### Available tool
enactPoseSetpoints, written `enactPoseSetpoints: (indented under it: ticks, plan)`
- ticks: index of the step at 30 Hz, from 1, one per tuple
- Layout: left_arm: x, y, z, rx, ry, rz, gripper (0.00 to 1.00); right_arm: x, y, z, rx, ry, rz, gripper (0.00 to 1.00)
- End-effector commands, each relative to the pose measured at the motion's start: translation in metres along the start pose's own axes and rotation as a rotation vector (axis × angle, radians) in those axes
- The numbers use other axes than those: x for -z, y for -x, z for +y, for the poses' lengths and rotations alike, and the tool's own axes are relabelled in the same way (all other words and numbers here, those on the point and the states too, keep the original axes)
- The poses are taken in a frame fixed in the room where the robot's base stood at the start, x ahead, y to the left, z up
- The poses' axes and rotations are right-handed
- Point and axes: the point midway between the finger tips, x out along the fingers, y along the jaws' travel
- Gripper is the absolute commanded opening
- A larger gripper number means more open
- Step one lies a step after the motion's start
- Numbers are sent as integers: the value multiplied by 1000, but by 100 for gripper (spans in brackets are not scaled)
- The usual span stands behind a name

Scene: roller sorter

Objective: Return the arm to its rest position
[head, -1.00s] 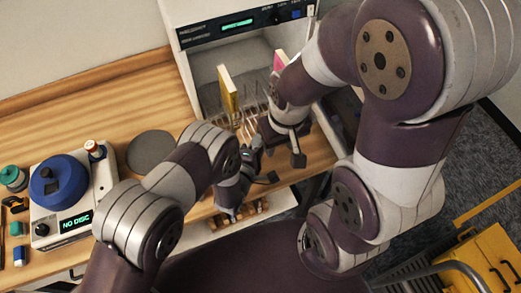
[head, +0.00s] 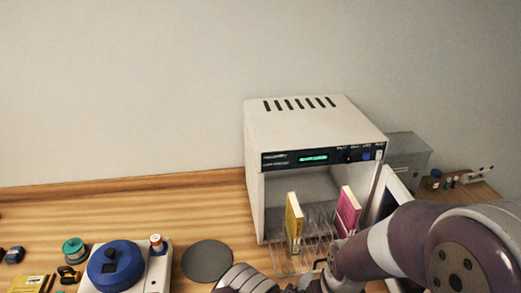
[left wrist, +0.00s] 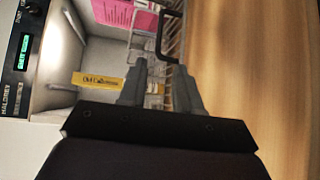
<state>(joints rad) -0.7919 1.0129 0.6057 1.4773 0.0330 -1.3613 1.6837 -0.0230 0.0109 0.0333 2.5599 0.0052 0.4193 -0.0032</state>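My left gripper (left wrist: 161,72) shows in the left wrist view with its two grey fingers apart and nothing clearly held between them. Beyond the fingers are a wire rack (left wrist: 155,98), a yellow book-like piece (left wrist: 97,80) and a pink one (left wrist: 113,13). In the head view, a link of my left arm shows at the bottom edge, and the gripper there is mostly cut off. My right arm comes in from the right, its hand low in front of the cabinet; its fingers are not clear.
An open-fronted white cabinet (head: 310,120) holds the rack, with yellow (head: 294,222) and pink (head: 348,211) pieces upright. Its door (head: 388,190) stands open at right. A grey disc (head: 207,261) and a blue-topped device (head: 116,266) lie left. The wooden counter behind them is clear.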

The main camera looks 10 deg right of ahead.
Motion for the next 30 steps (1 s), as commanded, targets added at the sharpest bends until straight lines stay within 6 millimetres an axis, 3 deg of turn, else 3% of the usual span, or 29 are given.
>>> enactPoseSetpoints:
  ticks: [2,5,6,8,9,11,12,15,19,23,30]
  plan:
    - [23,-3,15,52,-73,47,33,0,-1,0,0,0,0,43]
    - [88,14,49,263,-295,148,33,0,-4,0,0,0,0,43]
    - [119,35,63,389,-401,174,33,-1,-6,0,0,0,0,43]
    - [158,82,80,593,-548,171,33,-1,-8,0,0,0,0,43]
    - [176,119,89,722,-629,143,33,-1,-9,0,0,0,0,43]
    - [192,178,97,895,-719,70,33,-1,-10,0,0,0,0,43]
    - [196,215,101,992,-763,8,33,-1,-11,0,0,0,0,43]
    - [189,297,104,1167,-825,-162,33,-2,-13,0,0,0,0,43]
    - [169,362,103,1273,-850,-339,33,-2,-14,0,0,0,0,43]
    - [159,384,102,1302,-855,-413,33,-2,-14,0,0,0,0,43]
    - [158,385,102,1304,-856,-421,33,-2,-14,0,0,0,0,43]
